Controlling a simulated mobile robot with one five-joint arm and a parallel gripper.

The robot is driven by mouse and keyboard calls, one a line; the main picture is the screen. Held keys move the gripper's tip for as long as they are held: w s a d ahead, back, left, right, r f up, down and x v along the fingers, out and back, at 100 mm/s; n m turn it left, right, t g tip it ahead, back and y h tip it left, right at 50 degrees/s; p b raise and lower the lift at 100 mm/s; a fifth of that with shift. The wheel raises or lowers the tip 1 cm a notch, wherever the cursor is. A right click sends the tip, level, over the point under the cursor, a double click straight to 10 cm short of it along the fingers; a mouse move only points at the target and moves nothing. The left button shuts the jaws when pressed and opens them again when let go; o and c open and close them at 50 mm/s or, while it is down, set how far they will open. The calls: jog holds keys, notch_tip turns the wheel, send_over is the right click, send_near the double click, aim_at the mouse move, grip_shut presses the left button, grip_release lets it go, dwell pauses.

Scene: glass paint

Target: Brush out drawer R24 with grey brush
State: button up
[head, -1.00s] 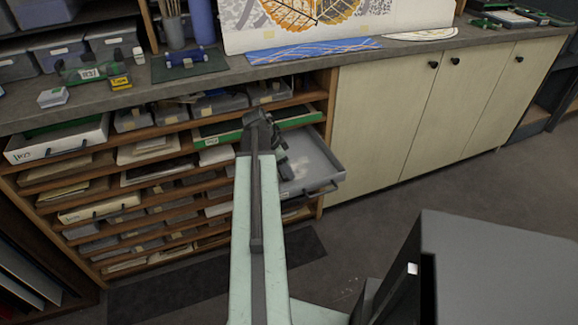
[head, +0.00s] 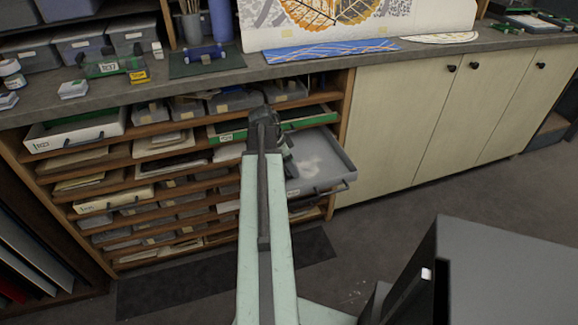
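A grey drawer (head: 328,172) is pulled out from the right column of the drawer rack, just below a green-fronted drawer. Its floor shows a pale dusty patch. No label on it can be read from here, so I cannot tell if it is R24. My gripper (head: 284,160) is over the left part of this drawer, at the end of my arm. The arm hides part of it, and its fingers are too small and dark to read. I cannot make out the grey brush or tell whether my gripper holds it.
The wooden rack (head: 344,120) has several other drawers, with a white one (head: 75,133) pulled out at the left. The worktop (head: 300,70) above holds a green tool, a blue patterned strip (head: 330,50) and jars. Pale cupboards (head: 390,130) stand at right.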

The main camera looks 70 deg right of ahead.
jog(key=shift+s+d, duration=1.55)
jog(key=shift+s, duration=0.35)
jog(key=shift+s+d, duration=1.55)
jog(key=shift+s, duration=0.35)
jog(key=shift+s+d, duration=1.55)
jog(key=shift+s, duration=0.35)
jog(key=shift+w+d, duration=0.5)
jog(key=shift+d, duration=0.2)
jog(key=shift+w+a+f, duration=0.15)
jog(key=shift+w+a, duration=1.25)
jog(key=shift+w, duration=0.2)
jog(key=shift+w+a+r, duration=0.1)
jog(key=shift+w+a, duration=1.1)
jog(key=shift+w, duration=0.25)
jog(key=shift+w+a+r, duration=0.1)
jog(key=shift+w+a, duration=1.05)
jog(key=shift+w, duration=0.3)
jog(key=shift+w+a+f, duration=0.15)
jog(key=shift+w+a, duration=1.05)
jog(key=shift+w, duration=0.25)
notch_tip(320, 180, up, 6)
jog(key=p, duration=0.6)
